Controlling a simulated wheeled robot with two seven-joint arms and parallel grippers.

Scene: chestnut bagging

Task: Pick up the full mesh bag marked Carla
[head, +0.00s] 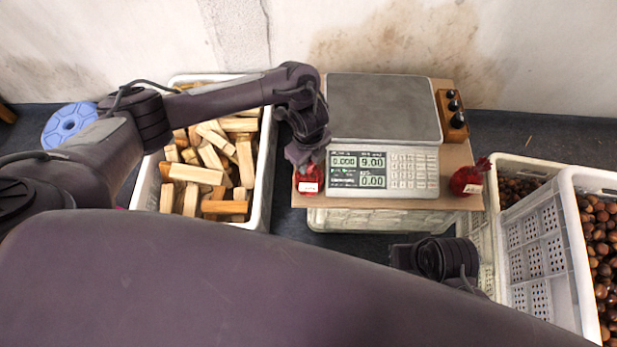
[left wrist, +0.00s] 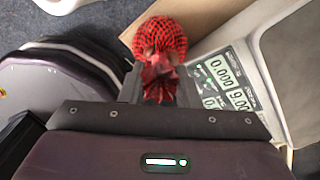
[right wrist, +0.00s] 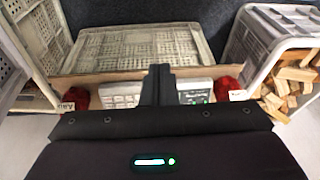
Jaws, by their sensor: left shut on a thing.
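A red mesh bag with a white tag (head: 308,180) is at the left of the scale, on the front left of the brown board. My left gripper (head: 303,156) is shut on its gathered top; the left wrist view shows the round, full net (left wrist: 160,38) between the fingers. A second red mesh bag (head: 466,180) with a tag sits at the board's right end. Both bags show in the right wrist view, the held one (right wrist: 228,86) at right and the other (right wrist: 75,98) at left. I cannot read a name surely. My right gripper (right wrist: 158,80) is shut and empty.
The scale (head: 384,120) stands between the bags, its display lit. A crate of wood blocks (head: 266,165) is at left. Crates of chestnuts (head: 560,230) are at right. A small block with dark knobs (head: 452,115) stands right of the scale.

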